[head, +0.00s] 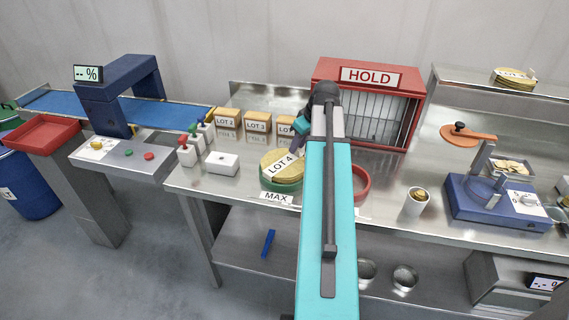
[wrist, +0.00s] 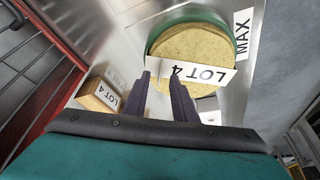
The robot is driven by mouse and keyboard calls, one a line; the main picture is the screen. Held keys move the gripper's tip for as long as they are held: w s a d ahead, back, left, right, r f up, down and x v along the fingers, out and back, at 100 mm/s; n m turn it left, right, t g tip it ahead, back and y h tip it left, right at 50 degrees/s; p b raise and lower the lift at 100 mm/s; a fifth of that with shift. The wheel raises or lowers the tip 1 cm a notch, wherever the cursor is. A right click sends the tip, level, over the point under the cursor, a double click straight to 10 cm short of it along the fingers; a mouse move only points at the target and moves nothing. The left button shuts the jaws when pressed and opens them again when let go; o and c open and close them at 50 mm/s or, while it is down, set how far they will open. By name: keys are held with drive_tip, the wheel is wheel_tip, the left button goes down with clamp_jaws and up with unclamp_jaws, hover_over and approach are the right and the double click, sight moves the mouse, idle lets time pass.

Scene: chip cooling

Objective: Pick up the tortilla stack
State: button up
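The tortilla stack (head: 269,159) is a round yellow pile on the steel table, inside a green ring (head: 283,188), with a white LOT 4 card against its side. In the wrist view the stack (wrist: 190,48) and its green ring (wrist: 160,30) lie ahead of my gripper (wrist: 161,76). The two dark fingers are apart with nothing between them, and their tips point toward the card's left part. I cannot tell how far they are above the table. In the head view my arm hides most of the gripper.
A MAX label (head: 276,198) lies in front of the ring. Wooden lot blocks (head: 228,115) stand behind. A red HOLD cage (head: 345,75) stands at the back, close to my arm. A red ring (head: 362,184) and a white cup (head: 417,202) are to the right.

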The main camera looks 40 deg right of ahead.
drive_tip(key=shift+x, duration=1.05)
clamp_jaws()
idle(1.0)
